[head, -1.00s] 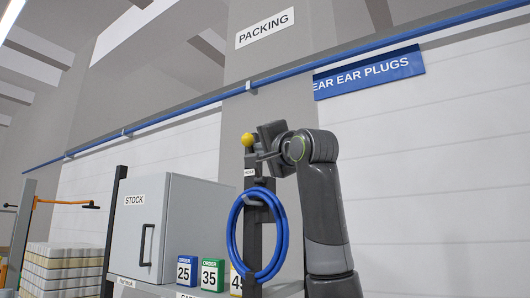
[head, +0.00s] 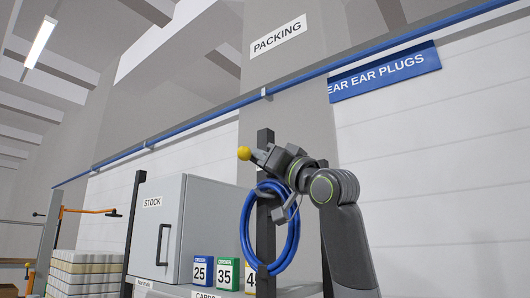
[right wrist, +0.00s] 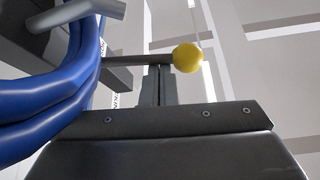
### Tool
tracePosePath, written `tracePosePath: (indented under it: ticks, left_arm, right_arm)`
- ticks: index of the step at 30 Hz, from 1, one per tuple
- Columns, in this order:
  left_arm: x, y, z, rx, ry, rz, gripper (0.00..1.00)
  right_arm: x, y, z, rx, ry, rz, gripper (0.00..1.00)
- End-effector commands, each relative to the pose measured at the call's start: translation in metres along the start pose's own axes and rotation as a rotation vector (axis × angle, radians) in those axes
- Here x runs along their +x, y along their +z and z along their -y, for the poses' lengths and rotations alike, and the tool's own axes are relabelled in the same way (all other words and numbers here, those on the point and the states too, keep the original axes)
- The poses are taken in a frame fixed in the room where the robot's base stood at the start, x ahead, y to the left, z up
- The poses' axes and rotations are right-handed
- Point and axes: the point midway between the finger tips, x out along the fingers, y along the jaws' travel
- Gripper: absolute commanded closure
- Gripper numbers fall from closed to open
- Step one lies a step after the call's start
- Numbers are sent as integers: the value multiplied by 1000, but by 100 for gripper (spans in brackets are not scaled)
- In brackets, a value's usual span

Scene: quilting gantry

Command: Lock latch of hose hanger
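The hose hanger's dark upright post (head: 265,236) carries a coiled blue hose (head: 246,232), which also fills the left of the right wrist view (right wrist: 35,100). The latch lever is a dark rod (right wrist: 125,60) ending in a yellow ball knob (head: 244,153); the knob also shows in the right wrist view (right wrist: 187,58). My right gripper (head: 263,156) is at the lever just right of the knob. In the right wrist view its fingers (right wrist: 158,70) are together, their tips at the rod, with no clear grasp around it. My left gripper is out of view.
A grey STOCK cabinet (head: 195,228) and number cards (head: 228,273) stand left of the hanger. An orange-armed stand (head: 85,211) and stacked boxes (head: 85,272) are at far left. A blue rail (head: 200,125) runs along the wall behind.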

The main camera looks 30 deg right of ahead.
Motion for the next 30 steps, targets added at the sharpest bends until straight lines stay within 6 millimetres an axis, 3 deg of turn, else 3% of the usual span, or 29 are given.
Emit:
tracePosePath:
  ticks: [12, 30]
  left_arm:
    - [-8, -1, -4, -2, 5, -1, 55]
    - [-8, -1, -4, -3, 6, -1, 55]
  right_arm:
    - [-7, 11, 0, -162, -95, 1, 100]
    - [-8, 13, 0, -184, -107, 1, 100]
